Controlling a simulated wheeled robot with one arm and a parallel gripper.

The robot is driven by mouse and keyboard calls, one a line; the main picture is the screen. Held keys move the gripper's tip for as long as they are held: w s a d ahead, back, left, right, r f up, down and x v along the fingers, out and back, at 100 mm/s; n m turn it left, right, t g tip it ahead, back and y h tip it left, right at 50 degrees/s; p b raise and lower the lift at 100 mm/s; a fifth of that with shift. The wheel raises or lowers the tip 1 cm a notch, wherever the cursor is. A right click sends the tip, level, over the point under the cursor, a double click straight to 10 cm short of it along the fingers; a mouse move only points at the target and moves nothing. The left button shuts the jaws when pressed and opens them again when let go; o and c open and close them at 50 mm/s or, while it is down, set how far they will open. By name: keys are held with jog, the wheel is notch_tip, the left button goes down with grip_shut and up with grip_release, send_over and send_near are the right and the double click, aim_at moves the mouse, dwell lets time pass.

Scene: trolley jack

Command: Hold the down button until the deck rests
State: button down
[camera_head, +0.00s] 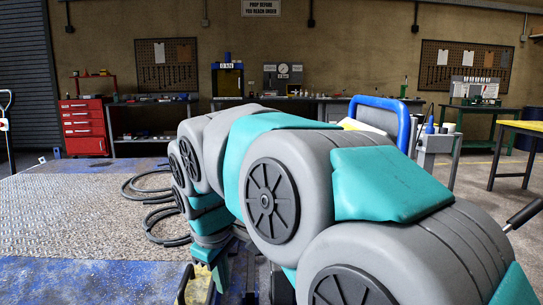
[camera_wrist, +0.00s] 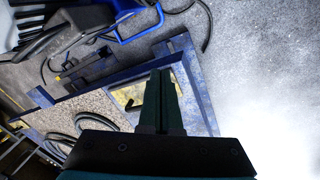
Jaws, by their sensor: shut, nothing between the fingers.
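The deck (camera_head: 75,215) is a worn grey tread plate with scuffed blue paint at its edges, on the left of the head view. How high it stands is hard to tell. My gripper (camera_head: 219,276) hangs at the near right of the deck, fingers pointing down, partly behind my arm. In the wrist view my gripper (camera_wrist: 160,78) is shut with nothing in it, in front of blue framing (camera_wrist: 195,85) and a yellowish patch beyond the tips. I cannot make out the down button in either view. My arm covers much of the right side.
Black hose loops (camera_head: 150,205) lie on the plate. A blue tubular handle (camera_head: 380,104) and a grey post (camera_head: 434,145) stand behind my arm. A red drawer cabinet (camera_head: 84,127) and workbenches line the back wall. A yellow-topped table (camera_head: 520,127) is at right.

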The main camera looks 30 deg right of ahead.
jog(key=w+d+r+n+t+h, duration=0.1)
jog(key=w+d+r+t, duration=0.1)
jog(key=w+d+r, duration=0.55)
jog(key=w+d+r+n+t+h, duration=0.1)
jog(key=w+d+r+n, duration=0.1)
jog(key=w+d+r, duration=0.55)
jog(key=w+d+r+h+p, duration=0.1)
jog(key=w+d+r+h, duration=0.1)
jog(key=d+r, duration=0.3)
jog(key=w+d+r+h, duration=0.2)
jog(key=d+r, duration=0.3)
jog(key=d, duration=0.3)
jog(key=shift+w+r+t+h+p, duration=0.3)
jog(key=shift+r+t+h+p, duration=0.05)
jog(key=shift+t+h, duration=0.05)
